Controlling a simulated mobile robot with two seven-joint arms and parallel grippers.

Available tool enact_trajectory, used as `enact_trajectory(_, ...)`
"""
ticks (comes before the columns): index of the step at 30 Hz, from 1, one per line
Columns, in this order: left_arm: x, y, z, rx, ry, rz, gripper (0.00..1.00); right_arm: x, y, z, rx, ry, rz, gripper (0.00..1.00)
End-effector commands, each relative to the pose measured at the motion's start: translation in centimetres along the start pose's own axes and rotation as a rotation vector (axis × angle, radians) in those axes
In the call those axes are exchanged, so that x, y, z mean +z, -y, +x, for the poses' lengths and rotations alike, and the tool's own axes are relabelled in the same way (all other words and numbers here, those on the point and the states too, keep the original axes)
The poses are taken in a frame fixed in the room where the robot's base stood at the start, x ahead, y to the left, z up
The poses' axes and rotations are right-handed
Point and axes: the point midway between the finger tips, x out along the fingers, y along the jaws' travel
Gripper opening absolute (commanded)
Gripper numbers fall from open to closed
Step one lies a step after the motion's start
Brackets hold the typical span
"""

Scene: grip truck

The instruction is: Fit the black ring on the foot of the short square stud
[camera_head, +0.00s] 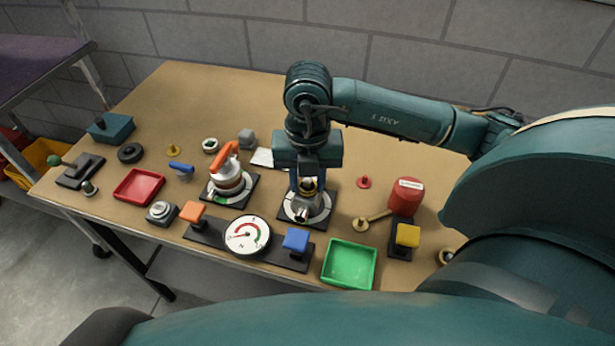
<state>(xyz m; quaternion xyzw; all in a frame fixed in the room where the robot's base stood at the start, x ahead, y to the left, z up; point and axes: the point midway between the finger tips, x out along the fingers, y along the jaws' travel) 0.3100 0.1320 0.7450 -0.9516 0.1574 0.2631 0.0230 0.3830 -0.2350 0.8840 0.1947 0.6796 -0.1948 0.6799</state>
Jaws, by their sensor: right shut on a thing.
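A black ring (130,153) lies flat on the table at the left, apart from other things. I cannot tell surely which thing is the short square stud; a small grey block (247,139) stands near the middle back. My right gripper (307,188) points down over a dark plate with a white disc (320,213). It is shut on a small metallic fitting with a brass-coloured part at that disc; its fingers hide most of the fitting. My left gripper is not in view.
An orange-handled valve (228,178) stands just left of the right gripper. A dial gauge (247,235) and blue knob (296,240) are in front. A green tray (349,264) and red canister (405,197) are to the right; a red tray (139,186) is left. The back left of the table is clear.

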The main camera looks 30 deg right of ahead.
Motion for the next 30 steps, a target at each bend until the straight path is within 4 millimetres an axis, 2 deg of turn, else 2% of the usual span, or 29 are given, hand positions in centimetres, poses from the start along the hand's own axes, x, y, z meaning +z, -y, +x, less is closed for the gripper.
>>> enact_trajectory(1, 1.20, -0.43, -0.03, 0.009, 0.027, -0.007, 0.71, 0.01, 0.00, 0.14, 0.000, 0.000, 0.000, 0.09)
enact_trajectory(2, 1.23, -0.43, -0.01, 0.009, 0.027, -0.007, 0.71, 0.01, 0.00, 0.18, 0.000, 0.000, 0.000, 0.09)
enact_trajectory(3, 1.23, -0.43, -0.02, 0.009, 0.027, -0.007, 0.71, 0.01, 0.00, 0.17, 0.000, 0.000, 0.000, 0.32)
enact_trajectory(12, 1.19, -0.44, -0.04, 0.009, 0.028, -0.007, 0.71, 0.00, 0.01, 0.14, 0.000, 0.000, 0.000, 0.57)
enact_trajectory(17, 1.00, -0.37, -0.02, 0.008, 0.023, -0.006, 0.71, 0.00, 0.00, 0.14, 0.000, 0.000, 0.000, 0.57)
enact_trajectory(22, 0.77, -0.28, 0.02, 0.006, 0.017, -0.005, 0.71, -0.01, 0.01, 0.15, 0.000, 0.000, 0.000, 0.71)
enact_trajectory(30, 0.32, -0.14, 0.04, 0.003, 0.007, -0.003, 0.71, 0.00, 0.00, 0.03, 0.000, 0.000, 0.000, 0.71)
